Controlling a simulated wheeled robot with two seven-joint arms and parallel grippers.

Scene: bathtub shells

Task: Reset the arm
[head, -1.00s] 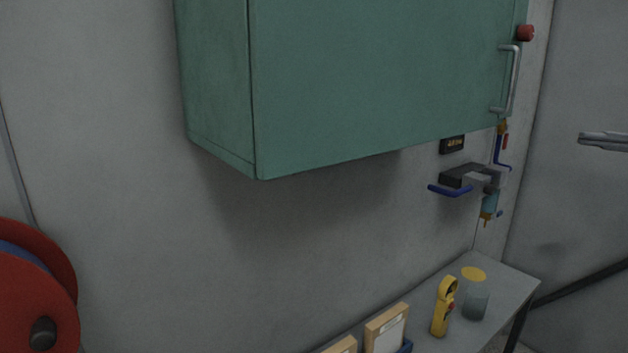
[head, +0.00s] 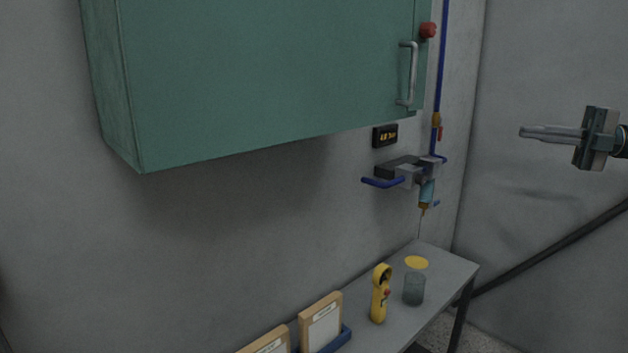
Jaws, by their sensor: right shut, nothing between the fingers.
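My right gripper (head: 528,132) shows at the right of the head view, pointing left. Its fingers are together, with nothing between them. It hangs in free air, apart from the wall fixtures and the table. My left gripper is not in view.
A green cabinet (head: 270,75) with a grey handle (head: 408,73) hangs on the wall. Below it are a small display (head: 385,135) and a wall bracket (head: 400,169) with a blue hose. A grey table (head: 440,262) holds a yellow handheld device (head: 380,293), a jar (head: 414,288) and boxes (head: 321,322).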

